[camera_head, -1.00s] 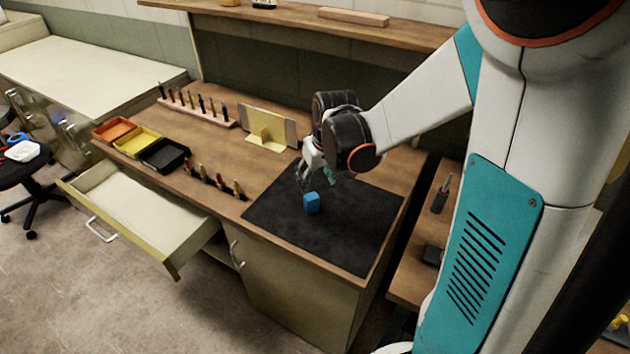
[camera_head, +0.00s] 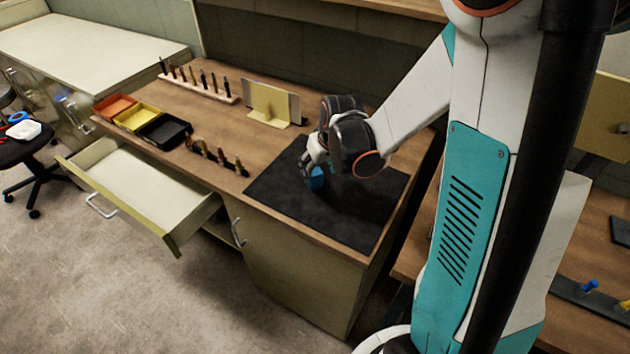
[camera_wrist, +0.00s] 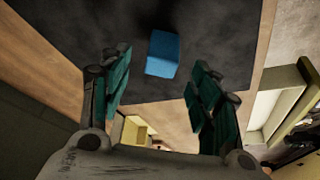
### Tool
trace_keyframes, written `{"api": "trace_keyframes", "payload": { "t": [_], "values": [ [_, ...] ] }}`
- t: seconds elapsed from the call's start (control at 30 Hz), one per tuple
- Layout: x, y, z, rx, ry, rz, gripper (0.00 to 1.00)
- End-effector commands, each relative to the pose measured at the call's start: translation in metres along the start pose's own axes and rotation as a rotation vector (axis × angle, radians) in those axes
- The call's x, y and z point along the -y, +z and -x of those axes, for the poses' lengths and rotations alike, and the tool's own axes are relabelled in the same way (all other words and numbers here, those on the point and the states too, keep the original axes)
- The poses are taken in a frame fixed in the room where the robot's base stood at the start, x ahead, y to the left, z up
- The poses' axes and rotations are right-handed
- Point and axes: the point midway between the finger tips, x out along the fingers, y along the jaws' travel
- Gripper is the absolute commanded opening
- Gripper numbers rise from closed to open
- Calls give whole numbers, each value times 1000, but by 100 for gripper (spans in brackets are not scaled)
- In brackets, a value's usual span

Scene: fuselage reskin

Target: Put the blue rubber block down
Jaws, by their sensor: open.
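The blue rubber block (camera_head: 317,180) rests on the black mat (camera_head: 352,218) on the wooden bench. In the wrist view the block (camera_wrist: 163,54) lies on the dark mat, ahead of and between my two fingers. My gripper (camera_head: 315,168) is low over the mat, just above and beside the block, and hides part of it in the head view. In the wrist view my gripper (camera_wrist: 162,85) has its green-padded fingers spread wide, with clear gaps to the block on both sides. It holds nothing.
An open drawer (camera_head: 148,190) juts out left of the mat. Orange, yellow and black trays (camera_head: 165,131), a row of upright tools (camera_head: 200,83), shorter tools (camera_head: 218,158) and a yellow stand (camera_head: 270,104) occupy the bench farther left. The mat's front part is free.

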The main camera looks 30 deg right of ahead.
Motion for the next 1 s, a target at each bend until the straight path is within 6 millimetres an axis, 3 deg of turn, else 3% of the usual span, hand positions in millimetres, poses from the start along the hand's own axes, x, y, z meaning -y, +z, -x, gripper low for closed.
{"api": "trace_keyframes", "payload": {
  "t": [0.4,0.63,0.87,1.0],
  "values": [
    [2,-2,-50,0,0,1,57],
    [2,-2,-50,0,0,1,57],
    [2,-2,-50,0,0,0,9],
    [2,-2,-50,0,0,0,5]
  ]
}}
